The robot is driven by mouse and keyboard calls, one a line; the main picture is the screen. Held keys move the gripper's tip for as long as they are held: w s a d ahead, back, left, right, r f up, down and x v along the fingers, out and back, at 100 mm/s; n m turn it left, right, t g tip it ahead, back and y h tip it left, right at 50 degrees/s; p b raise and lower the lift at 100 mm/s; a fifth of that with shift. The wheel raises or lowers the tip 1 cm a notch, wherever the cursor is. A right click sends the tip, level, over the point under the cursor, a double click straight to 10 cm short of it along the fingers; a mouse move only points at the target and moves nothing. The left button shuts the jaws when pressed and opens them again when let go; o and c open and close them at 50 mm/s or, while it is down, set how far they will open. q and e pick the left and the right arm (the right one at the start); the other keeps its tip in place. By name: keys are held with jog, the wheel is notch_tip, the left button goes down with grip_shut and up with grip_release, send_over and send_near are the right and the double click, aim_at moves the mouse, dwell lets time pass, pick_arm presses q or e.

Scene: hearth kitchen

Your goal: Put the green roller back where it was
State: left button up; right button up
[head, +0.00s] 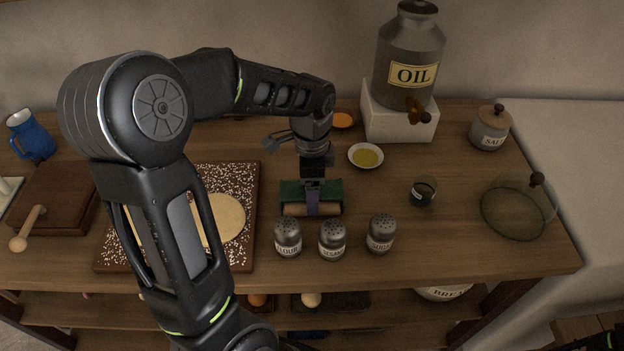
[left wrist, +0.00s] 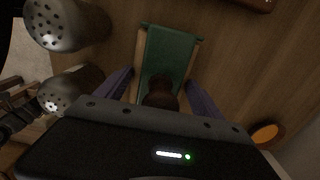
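The green roller (head: 331,190) lies on the wooden counter behind the shakers, with a light wooden piece (head: 295,210) along its near side. In the left wrist view the green roller (left wrist: 168,50) has pale wood along both sides. A dark brown knob, seemingly its handle (left wrist: 162,88), points toward the camera. My left gripper (head: 313,200) is directly over the roller, pointing down. Its purple fingers (left wrist: 160,80) stand apart on either side of the knob, with gaps visible, so it looks open.
Flour (head: 288,238), sesame (head: 332,241) and another shaker (head: 381,234) stand close in front. A speckled board with dough (head: 229,217) is left. An oil bowl (head: 366,157) and small glass (head: 424,191) are right. The oil urn (head: 409,60) stands behind.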

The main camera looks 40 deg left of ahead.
pick_arm(q)
notch_tip(320, 180, up, 13)
jog(key=shift+r, duration=0.2)
dwell(0.3)
dwell(1.6)
